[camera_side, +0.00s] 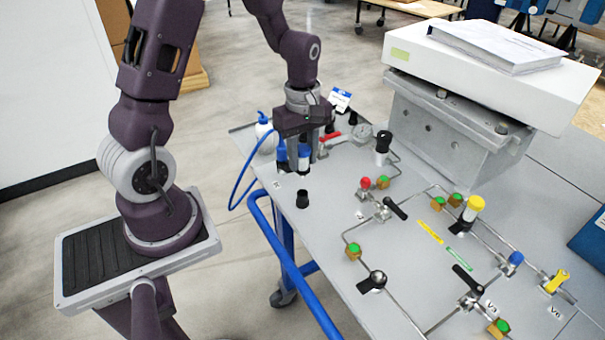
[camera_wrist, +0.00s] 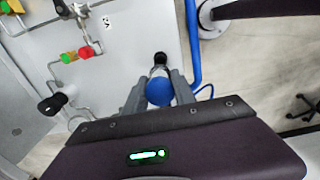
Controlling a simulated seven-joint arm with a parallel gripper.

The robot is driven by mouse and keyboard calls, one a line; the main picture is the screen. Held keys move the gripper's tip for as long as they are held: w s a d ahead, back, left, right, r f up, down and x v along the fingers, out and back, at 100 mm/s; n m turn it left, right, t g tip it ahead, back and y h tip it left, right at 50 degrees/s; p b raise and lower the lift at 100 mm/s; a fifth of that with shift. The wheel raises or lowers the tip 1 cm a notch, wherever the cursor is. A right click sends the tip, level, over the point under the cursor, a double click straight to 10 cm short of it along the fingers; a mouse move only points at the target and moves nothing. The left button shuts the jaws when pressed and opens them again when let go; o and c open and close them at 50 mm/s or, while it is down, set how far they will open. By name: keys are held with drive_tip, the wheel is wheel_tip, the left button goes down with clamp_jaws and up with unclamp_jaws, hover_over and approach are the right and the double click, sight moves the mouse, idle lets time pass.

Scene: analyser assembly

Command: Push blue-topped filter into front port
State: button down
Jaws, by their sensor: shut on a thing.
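My gripper (camera_wrist: 158,92) is shut on the blue-topped filter. In the wrist view, the filter's round blue top (camera_wrist: 159,93) sits between the two grey fingers. In the side view, my gripper (camera_side: 301,153) points down over the table's left part, with a blue-and-white body (camera_side: 304,157) partly hidden by the fingers. A short black port (camera_side: 302,199) stands on the table nearer the front edge, apart from the gripper. A black port also shows just beyond the blue top in the wrist view (camera_wrist: 160,59). The filter's lower end is hidden, so its contact with the table cannot be told.
Tubing and valves cover the table's right part. A blue rail (camera_side: 290,262) runs along the front.

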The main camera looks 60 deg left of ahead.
drive_tip(key=r, duration=0.2)
drive_tip(key=shift+w+d+r, duration=0.15)
drive_tip(key=shift+d+r, duration=0.2)
drive_tip(key=w+d+m, duration=0.1)
drive_tip(key=d+m, duration=0.6)
drive_tip(key=d, duration=1.9)
drive_tip(key=shift+d+f, duration=0.15)
drive_tip(key=shift+f, duration=3.55)
drive_tip(key=shift+f, duration=0.25)
drive_tip(key=shift+f, duration=0.4)
drive_tip(key=shift+f, duration=0.45)
